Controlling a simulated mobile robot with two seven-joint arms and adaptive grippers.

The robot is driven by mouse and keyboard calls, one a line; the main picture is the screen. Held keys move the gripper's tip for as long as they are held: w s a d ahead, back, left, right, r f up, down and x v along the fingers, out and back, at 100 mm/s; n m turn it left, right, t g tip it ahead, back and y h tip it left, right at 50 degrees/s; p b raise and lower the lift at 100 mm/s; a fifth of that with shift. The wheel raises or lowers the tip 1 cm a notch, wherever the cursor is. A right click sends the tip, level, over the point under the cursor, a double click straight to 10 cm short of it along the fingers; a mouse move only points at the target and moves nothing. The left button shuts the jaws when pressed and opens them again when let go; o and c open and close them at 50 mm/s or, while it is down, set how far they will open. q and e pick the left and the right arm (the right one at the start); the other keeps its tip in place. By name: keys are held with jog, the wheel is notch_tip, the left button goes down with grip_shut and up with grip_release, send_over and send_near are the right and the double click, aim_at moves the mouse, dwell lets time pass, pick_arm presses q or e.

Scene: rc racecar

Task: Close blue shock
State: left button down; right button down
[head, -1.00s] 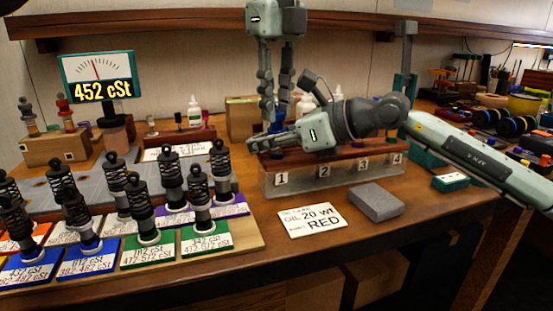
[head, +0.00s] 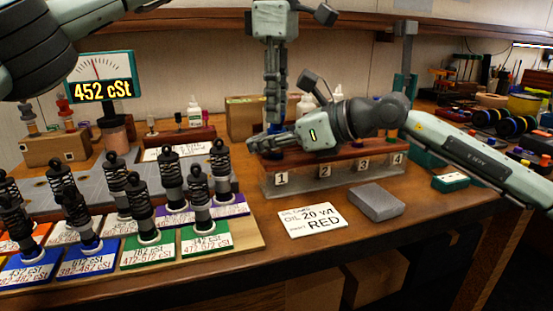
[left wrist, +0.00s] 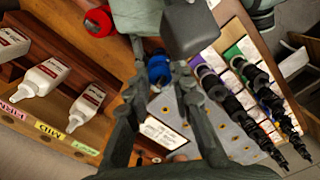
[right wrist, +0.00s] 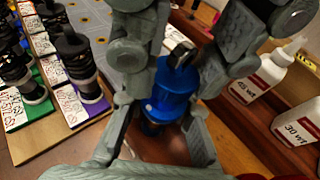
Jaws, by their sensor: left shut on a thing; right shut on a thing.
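The blue shock (head: 273,129) stands at the left end of the numbered stand (head: 300,182), by label 1. It also shows in the left wrist view (left wrist: 158,69) and upright in the right wrist view (right wrist: 172,97). My left gripper (head: 274,121) points down from above and is shut on the upper part of the blue shock. My right gripper (head: 257,146) comes in level from the right and is shut around the shock's lower body. The fingers hide much of the shock in the head view.
Several black coil-over shocks (head: 200,195) stand on coloured cards at front left. A meter (head: 101,78) reads 452 cSt. A grey block (head: 376,203) lies before the stand. White bottles (right wrist: 262,80) stand behind.

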pick_arm(q)
jog(key=c, duration=1.3)
grip_release()
jog(key=shift+o, duration=0.2)
notch_tip(320, 180, up, 8)
jog(key=shift+f, duration=0.2)
pick_arm(e)
jog(key=c, duration=1.2)
grip_release()
